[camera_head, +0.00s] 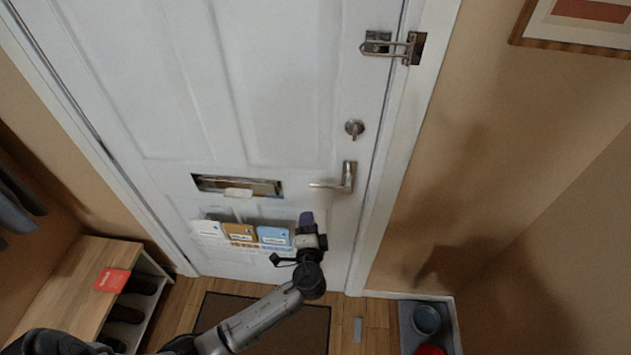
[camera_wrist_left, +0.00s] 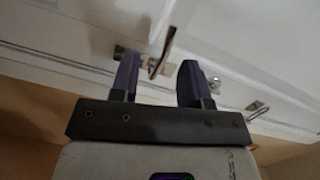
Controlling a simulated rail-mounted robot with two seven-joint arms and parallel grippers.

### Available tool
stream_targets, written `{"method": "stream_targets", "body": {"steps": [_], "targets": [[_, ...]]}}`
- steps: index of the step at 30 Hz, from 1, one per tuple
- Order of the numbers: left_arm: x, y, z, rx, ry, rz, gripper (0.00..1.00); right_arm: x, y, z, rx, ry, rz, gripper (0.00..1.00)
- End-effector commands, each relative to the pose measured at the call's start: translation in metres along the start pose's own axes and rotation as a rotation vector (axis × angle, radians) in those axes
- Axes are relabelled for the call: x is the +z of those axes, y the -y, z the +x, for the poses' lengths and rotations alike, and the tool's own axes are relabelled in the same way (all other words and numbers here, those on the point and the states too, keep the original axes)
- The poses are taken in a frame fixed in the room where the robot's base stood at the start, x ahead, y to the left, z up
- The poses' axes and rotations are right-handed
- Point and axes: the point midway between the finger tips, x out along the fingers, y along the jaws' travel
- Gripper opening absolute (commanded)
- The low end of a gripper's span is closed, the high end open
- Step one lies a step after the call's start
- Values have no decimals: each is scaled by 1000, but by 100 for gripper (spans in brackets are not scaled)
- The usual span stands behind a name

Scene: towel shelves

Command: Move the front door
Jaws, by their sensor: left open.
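The white front door (camera_head: 270,90) appears shut in its frame in the head view. Its lever handle (camera_head: 345,180) sits near the right edge, with a round lock (camera_head: 354,128) above it. A metal swing-bar latch (camera_head: 395,47) higher up spans from the door to the frame. My left gripper (camera_head: 306,222) is below and left of the lever, in front of the door. In the left wrist view the open fingers (camera_wrist_left: 158,68) are apart, with a metal lever (camera_wrist_left: 163,52) visible beyond the gap; contact cannot be seen. My right gripper is not in view.
A mail slot (camera_head: 238,187) with papers and several envelopes (camera_head: 240,233) are on the door at left. A wooden shoe bench (camera_head: 75,280) stands left. A dark mat (camera_head: 300,322) lies below. A tray (camera_head: 407,330) with bowls is at lower right, by the wall.

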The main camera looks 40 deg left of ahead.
Motion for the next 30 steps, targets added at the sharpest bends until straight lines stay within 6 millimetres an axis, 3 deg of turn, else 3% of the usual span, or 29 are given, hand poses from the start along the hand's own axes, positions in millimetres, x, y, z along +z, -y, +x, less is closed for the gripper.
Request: {"method": "stream_targets", "body": {"steps": [5, 11, 30], "targets": [[-19, 12, -1, -93, -122, 67, 42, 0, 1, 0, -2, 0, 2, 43], [-28, 14, 11, -91, -159, 61, 42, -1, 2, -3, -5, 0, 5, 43], [-43, 22, 115, -88, -155, 60, 42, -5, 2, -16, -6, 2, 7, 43]]}}
